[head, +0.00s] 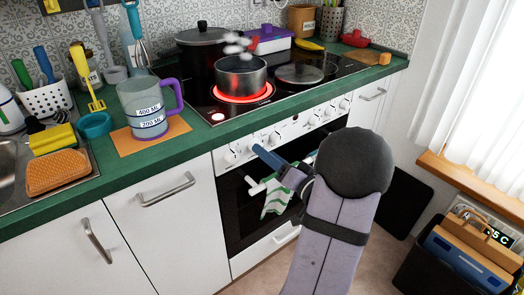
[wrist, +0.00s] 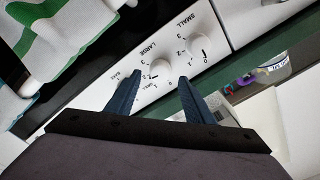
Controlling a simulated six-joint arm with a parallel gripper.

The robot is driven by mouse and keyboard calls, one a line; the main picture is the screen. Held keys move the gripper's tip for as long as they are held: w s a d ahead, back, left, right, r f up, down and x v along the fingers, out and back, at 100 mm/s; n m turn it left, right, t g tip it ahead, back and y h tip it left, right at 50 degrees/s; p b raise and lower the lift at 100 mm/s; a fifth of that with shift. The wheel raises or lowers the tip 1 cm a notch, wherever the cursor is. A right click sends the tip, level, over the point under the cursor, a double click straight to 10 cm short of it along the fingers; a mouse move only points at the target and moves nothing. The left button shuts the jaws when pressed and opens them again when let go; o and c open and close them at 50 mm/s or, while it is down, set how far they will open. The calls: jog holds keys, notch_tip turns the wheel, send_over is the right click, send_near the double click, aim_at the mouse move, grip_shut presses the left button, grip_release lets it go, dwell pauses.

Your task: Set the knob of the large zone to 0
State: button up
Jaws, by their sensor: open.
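The large-zone knob (wrist: 160,69) is white and round, under the word LARGE on the white control panel (wrist: 112,101) in the wrist view. Its dark pointer mark is at its lower left, near the small 1 and 2; the exact number is hard to read. My gripper (wrist: 159,77) is open, with one blue finger on each side of this knob; I cannot tell whether they touch it. In the head view my gripper (head: 262,166) is at the oven's front panel. The small-zone knob (wrist: 201,46) has its pointer near 0.
A steaming pot (head: 240,72) stands on a red-glowing zone of the black hob (head: 213,104). A striped towel (head: 275,200) hangs on the oven handle below my gripper. A measuring jug (head: 148,100) stands on the green counter to the left. Another knob lies beside my left finger.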

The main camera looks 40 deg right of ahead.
jog(key=shift+w, duration=1.65)
jog(key=c, duration=1)
jog(key=shift+c, duration=0.2)
jog(key=shift+n, duration=0.4)
jog(key=shift+a+n+b, duration=0.15)
jog(key=shift+n+b, duration=5.3)
jog(key=shift+n, duration=4.15)
